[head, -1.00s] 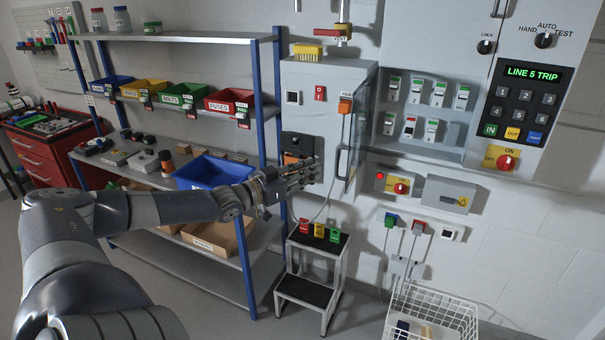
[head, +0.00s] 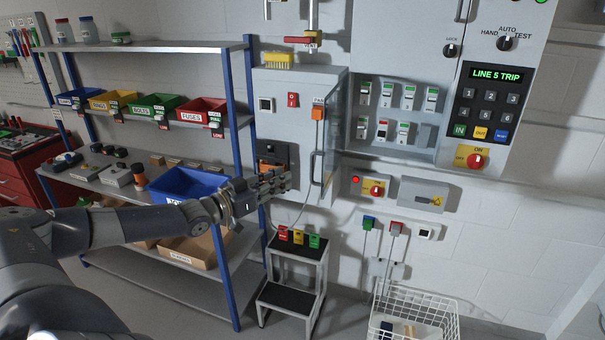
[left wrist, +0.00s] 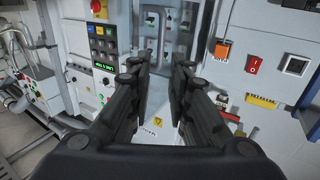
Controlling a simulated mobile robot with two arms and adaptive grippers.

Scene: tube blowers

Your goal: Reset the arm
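My left arm reaches in from the left in the head view. Its gripper (head: 284,181) is in front of the lower part of the grey cabinet (head: 285,115), below the orange block (head: 318,113). I cannot tell whether it touches the cabinet. In the left wrist view the gripper (left wrist: 160,68) has its two black fingers apart, with nothing between them. My right gripper is not in view.
A shelf unit (head: 160,48) with coloured bins and a blue crate (head: 188,185) stands left. A step stool (head: 290,290) and a white wire basket (head: 410,310) stand below. The wall panel display reads LINE 5 TRIP (head: 496,73).

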